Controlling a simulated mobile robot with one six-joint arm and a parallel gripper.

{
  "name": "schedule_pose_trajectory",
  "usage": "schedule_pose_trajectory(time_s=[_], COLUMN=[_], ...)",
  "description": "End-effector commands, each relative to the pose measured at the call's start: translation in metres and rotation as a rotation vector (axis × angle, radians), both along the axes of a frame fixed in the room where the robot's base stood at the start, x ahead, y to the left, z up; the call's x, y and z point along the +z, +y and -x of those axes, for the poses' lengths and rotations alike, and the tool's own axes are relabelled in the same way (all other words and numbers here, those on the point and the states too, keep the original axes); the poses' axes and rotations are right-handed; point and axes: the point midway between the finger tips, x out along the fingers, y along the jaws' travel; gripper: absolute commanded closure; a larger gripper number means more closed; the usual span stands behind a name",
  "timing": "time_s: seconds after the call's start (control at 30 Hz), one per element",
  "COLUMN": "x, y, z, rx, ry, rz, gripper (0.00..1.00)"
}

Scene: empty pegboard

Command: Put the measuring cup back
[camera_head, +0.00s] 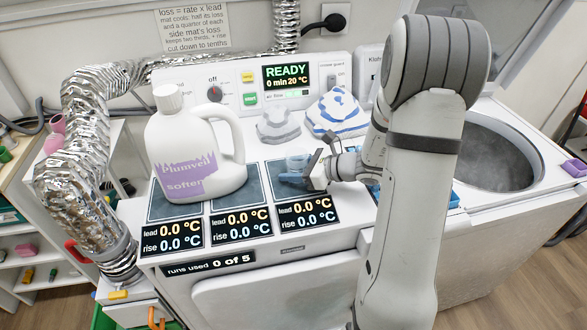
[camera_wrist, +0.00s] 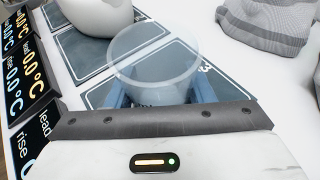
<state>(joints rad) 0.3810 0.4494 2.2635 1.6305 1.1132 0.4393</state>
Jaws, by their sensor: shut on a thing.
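The measuring cup (camera_head: 297,159) is a small translucent bluish cup. It is upright at the third dark mat (camera_head: 272,173) from the left on the white machine top. In the wrist view the cup (camera_wrist: 155,62) sits between the blue fingers of my gripper (camera_wrist: 160,95). My gripper (camera_head: 294,177) is shut on the cup, low down by the mat. The cup's lower part is hidden behind the gripper body in the wrist view. I cannot tell whether its base touches the mat.
A white softener bottle (camera_head: 196,150) stands on the mats to the left. A grey cloth (camera_head: 278,124) and a blue-and-white cloth (camera_head: 337,111) lie behind. A control panel (camera_head: 248,84) reads READY. An open drum (camera_head: 492,155) is at the right.

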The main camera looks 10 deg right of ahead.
Motion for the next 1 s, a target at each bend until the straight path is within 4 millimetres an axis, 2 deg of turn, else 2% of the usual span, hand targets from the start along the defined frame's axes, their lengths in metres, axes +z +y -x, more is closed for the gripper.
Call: schedule_pose_trajectory(time_s=[0.17, 0.2, 0.43, 0.77, 1.0], x=[-0.005, -0.003, -0.003, 0.003, 0.017], y=[0.0, 0.0, 0.001, 0.001, -0.033], z=[0.0, 0.0, 0.0, 0.0, 0.023], rx=[0.001, 0.001, 0.001, 0.002, -0.003], ry=[0.0, 0.0, 0.0, 0.001, -0.002], rz=[0.0, 0.0, 0.0, 0.0, 0.001], gripper=[0.75, 0.49, 0.3, 0.3, 0.3])
